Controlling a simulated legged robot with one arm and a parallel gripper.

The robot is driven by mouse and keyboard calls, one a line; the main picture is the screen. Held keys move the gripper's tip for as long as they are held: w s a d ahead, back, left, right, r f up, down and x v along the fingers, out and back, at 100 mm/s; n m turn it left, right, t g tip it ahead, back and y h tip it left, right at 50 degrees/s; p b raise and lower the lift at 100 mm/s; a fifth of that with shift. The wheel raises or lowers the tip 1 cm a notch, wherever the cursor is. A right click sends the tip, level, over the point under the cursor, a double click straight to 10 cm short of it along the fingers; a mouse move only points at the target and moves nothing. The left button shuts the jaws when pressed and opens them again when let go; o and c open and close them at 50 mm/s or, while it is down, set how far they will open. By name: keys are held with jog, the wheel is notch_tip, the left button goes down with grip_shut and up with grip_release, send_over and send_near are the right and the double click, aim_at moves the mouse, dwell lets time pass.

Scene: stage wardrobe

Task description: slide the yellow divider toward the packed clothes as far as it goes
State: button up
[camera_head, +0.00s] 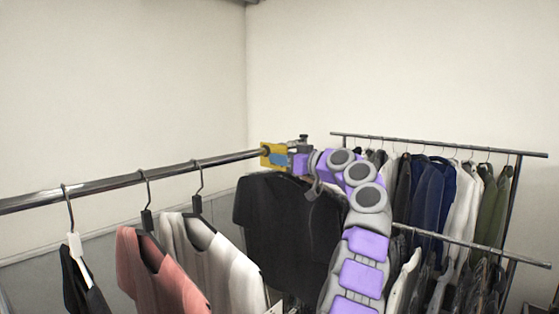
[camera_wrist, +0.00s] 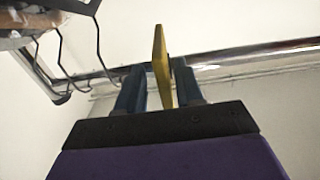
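The yellow divider (camera_head: 268,150) is a flat plate on the near chrome rail (camera_head: 110,184), toward its far end. My gripper (camera_head: 280,161) reaches it from the right, with blue fingers at the plate. In the wrist view the divider (camera_wrist: 161,62) stands edge-on between the two fingers of my gripper (camera_wrist: 158,85). A narrow gap shows beside the left finger; the right finger is very close to the plate, and contact there is unclear. A black shirt (camera_head: 280,225) hangs just below my gripper. Which clothes are the packed ones is unclear; my arm hides part of this area.
On the near rail hang a pink shirt (camera_head: 150,265), a pale grey shirt (camera_head: 222,270) and a dark garment (camera_head: 80,285), spaced apart. Bare rail lies between the pale shirt and the divider. A second rack (camera_head: 440,147) full of clothes stands behind my arm.

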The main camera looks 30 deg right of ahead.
jog(key=b+v, duration=0.4)
jog(key=v, duration=1.2)
jog(key=shift+d, duration=0.2)
